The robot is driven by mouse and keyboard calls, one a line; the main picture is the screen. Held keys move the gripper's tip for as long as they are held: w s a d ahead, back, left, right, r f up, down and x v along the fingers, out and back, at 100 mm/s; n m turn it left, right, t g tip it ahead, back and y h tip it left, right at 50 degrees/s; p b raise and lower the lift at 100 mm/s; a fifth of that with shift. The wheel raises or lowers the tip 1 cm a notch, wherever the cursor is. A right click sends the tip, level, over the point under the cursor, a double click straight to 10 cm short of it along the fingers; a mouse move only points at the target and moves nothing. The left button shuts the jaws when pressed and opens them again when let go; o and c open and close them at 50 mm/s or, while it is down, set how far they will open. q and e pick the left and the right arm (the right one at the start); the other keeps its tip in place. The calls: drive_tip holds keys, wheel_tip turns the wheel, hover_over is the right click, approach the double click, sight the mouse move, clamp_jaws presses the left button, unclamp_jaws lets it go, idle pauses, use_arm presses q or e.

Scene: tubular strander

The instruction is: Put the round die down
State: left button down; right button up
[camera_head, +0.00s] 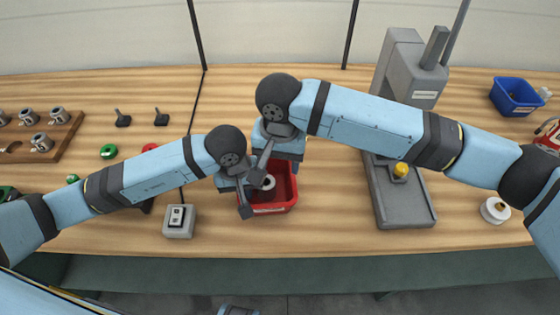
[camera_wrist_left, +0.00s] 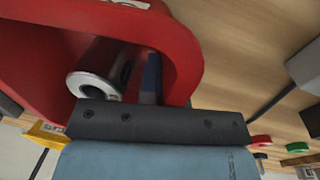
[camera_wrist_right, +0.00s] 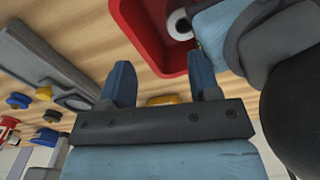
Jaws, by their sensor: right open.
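The round die (camera_head: 268,182), a pale grey ring with a dark hole, shows within the outline of the red bin (camera_head: 288,203). In the left wrist view the die (camera_wrist_left: 97,78) looks like a short flanged tube, tilted, beside a blue finger. My left gripper (camera_head: 252,186) is over the bin's left side. Only one narrow finger strip shows, so its opening and whether it grips the die are unclear. The die (camera_wrist_right: 180,24) also shows in the right wrist view, beside my left arm. My right gripper (camera_wrist_right: 160,85) is open and empty, near the bin's rim.
A grey press-like stand (camera_head: 405,205) is right of the bin. A grey switch box (camera_head: 179,221) is to its left. A wooden rack with metal parts (camera_head: 45,140) is at far left, a blue bin (camera_head: 515,97) at far right.

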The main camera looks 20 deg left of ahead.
wheel_tip(320, 180, up, 12)
idle(0.3)
use_arm(q)
drive_tip(key=c, duration=1.2)
unclamp_jaws()
drive_tip(key=shift+c, duration=0.2)
drive_tip(key=shift+r, duration=0.15)
